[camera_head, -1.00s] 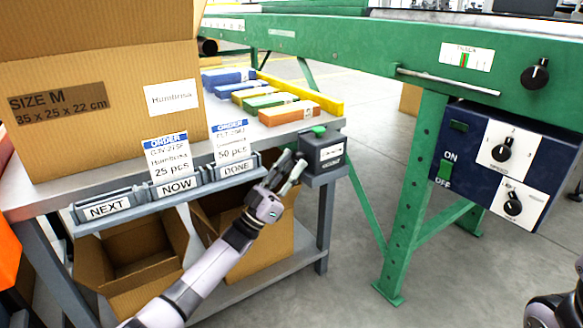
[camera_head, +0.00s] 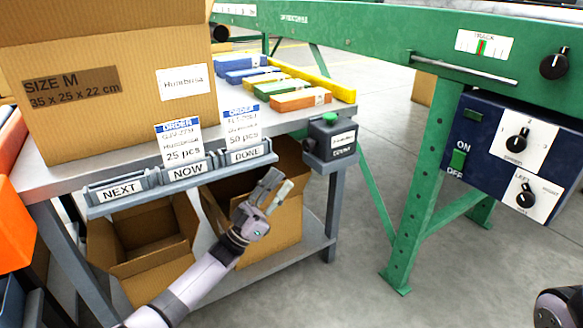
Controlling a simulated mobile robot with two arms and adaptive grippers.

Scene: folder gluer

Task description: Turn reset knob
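A dark grey counter box (camera_head: 331,139) with a green button on top and a white label is mounted at the right front corner of the packing table. A small dark round knob (camera_head: 309,145) sticks out of its left side; I take this as the reset knob, though no marking on it is readable. My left gripper (camera_head: 280,184) is in front of the table, below and left of the box. Its two fingers are a little apart and hold nothing, clear of the knob. Only a rounded part of my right arm shows at the bottom right corner.
Order card holders (camera_head: 180,178) line the table's front edge, left of the box. A large carton (camera_head: 110,120) stands on the table; open cartons (camera_head: 150,235) sit below. A green machine (camera_head: 400,40) with a blue control panel (camera_head: 470,160) and black knobs is at right. Floor lies between.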

